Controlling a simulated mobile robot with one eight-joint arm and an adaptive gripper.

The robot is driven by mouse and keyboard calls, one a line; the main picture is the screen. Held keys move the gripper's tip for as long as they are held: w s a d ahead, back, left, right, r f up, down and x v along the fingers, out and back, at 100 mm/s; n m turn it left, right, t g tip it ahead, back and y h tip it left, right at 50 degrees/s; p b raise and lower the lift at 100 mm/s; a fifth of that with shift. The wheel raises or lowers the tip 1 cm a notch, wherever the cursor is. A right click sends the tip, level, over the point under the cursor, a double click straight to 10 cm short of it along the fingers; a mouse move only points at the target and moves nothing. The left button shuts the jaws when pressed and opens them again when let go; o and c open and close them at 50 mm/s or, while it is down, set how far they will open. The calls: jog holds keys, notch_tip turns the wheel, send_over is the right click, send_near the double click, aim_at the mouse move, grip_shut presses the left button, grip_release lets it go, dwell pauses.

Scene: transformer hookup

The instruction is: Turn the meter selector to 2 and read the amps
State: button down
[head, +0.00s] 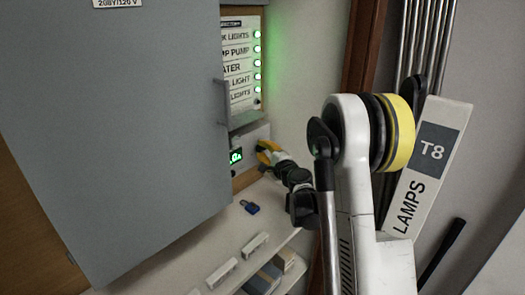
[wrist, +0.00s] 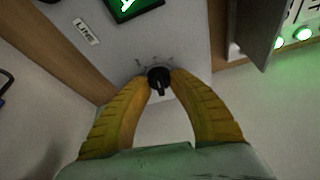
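The meter is a pale box with a lit green display, seen in the head view (head: 235,157) and cut off at the top of the wrist view (wrist: 130,6). The digits cannot be read in full. The meter selector, a black knob (wrist: 158,77), sits on the box's face below the display. Small marks surround it, too small to read. My gripper (wrist: 160,82) has its two yellow fingers closed in on both sides of the knob, tips against it. In the head view my gripper (head: 268,152) is at the meter's right side and hides the knob.
A large grey cabinet door (head: 120,130) stands open left of the meter. A labelled panel with several green lights (head: 257,62) is above it. A LAMPS T8 box (head: 425,165) stands to the right behind my arm.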

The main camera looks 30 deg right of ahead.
jog(key=shift+r+m, duration=0.1)
jog(key=shift+m, duration=0.3)
jog(key=shift+r+m+g+p, duration=0.1)
jog(key=shift+m+g+p, duration=0.4)
jog(key=shift+m+p, duration=0.3)
jog(key=shift+m+g+y+p, duration=0.8)
jog(key=shift+m+y+p, duration=0.1)
jog(key=shift+m, duration=1)
jog(key=c, duration=1.1)
grip_release()
jog(key=shift+w, duration=0.1)
